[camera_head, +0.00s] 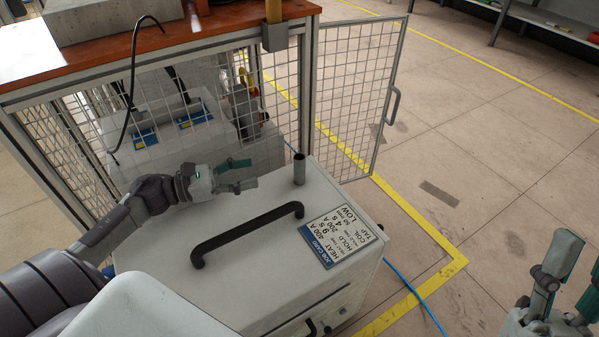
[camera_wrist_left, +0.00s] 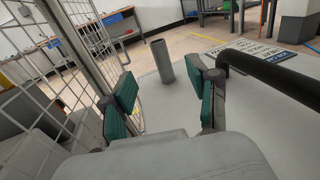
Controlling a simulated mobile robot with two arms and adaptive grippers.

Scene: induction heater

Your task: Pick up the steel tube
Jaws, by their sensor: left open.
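The steel tube (camera_head: 299,169) is a short grey hollow cylinder standing upright on the white cabinet top, near its back edge. In the left wrist view the steel tube (camera_wrist_left: 162,61) shows beyond and between my fingertips. My left gripper (camera_head: 241,174) is open and empty, low over the cabinet top and to the left of the tube, pointing toward it. In the left wrist view its green-padded fingers (camera_wrist_left: 163,90) are spread apart. My right gripper (camera_head: 562,285) is at the lower right over the floor, away from the tube, with its fingers apart.
The white cabinet (camera_head: 150,252) carries a black bar handle (camera_head: 245,235) and a job card (camera_head: 341,235) in front of the tube. A wire mesh cage (camera_head: 285,75) stands behind it, with its door (camera_head: 352,110) open. A blue hose (camera_head: 415,295) lies on the floor.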

